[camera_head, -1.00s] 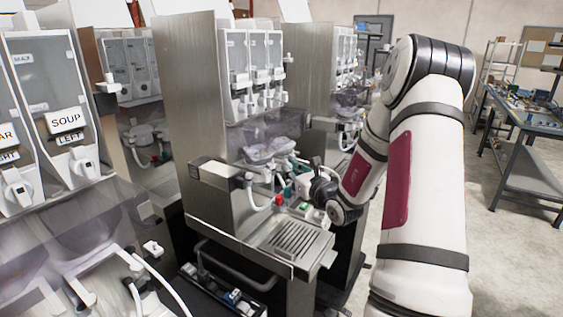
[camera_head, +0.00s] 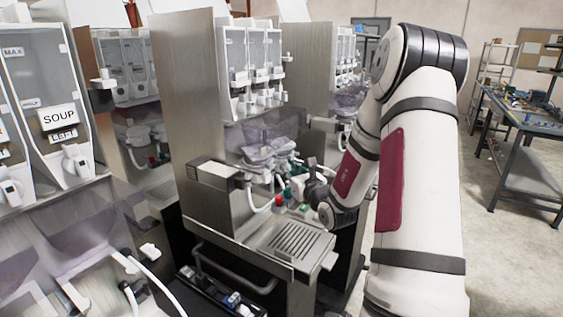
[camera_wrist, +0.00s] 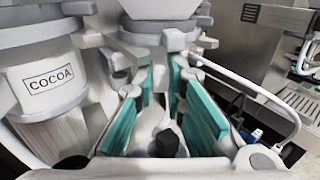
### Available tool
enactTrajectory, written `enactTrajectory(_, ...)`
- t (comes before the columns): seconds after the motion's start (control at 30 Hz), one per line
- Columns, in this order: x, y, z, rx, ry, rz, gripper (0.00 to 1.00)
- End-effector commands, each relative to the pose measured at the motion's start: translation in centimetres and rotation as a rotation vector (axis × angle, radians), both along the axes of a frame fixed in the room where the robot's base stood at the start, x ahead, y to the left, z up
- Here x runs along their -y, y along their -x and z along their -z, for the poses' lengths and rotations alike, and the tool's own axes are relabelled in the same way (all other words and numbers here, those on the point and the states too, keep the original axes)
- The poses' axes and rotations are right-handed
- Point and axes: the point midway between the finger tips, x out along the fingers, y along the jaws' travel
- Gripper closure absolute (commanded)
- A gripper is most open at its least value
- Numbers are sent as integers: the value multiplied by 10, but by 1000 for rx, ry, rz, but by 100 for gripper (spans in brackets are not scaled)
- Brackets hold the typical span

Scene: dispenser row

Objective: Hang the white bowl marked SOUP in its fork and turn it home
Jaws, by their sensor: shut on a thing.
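My gripper (camera_wrist: 160,84) has teal finger pads and is shut on a white part below a white bowl (camera_wrist: 160,32) at the top middle of the wrist view. No SOUP mark shows on that bowl, and its grip is partly hidden by the fingers. In the head view my gripper (camera_head: 296,187) is at the front of the middle dispenser, beside the clear bowls, small and mostly hidden by my arm. The fork cannot be made out clearly.
A white bowl marked COCOA (camera_wrist: 52,82) hangs close to the left of my fingers. A white hose (camera_wrist: 255,92) curves at the right. A drip tray (camera_head: 292,240) lies below my gripper. A canister labelled SOUP LEFT (camera_head: 60,118) stands at the far left.

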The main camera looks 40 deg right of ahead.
Motion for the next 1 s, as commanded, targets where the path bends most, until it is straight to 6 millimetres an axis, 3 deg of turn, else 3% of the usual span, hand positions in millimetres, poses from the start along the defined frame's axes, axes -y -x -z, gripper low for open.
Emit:
enactTrajectory(0.03,-9,-8,-2,7,2,-21,100)
enactTrajectory(0.13,-9,-8,-2,6,1,-22,100)
enactTrajectory(0.2,-9,-8,-2,6,0,-22,78)
enactTrajectory(0.27,-9,-8,-2,6,0,-23,65)
enactTrajectory(0.67,-9,-3,-1,1,-2,-19,65)
enactTrajectory(1.0,-11,23,-1,1,-4,-11,65)
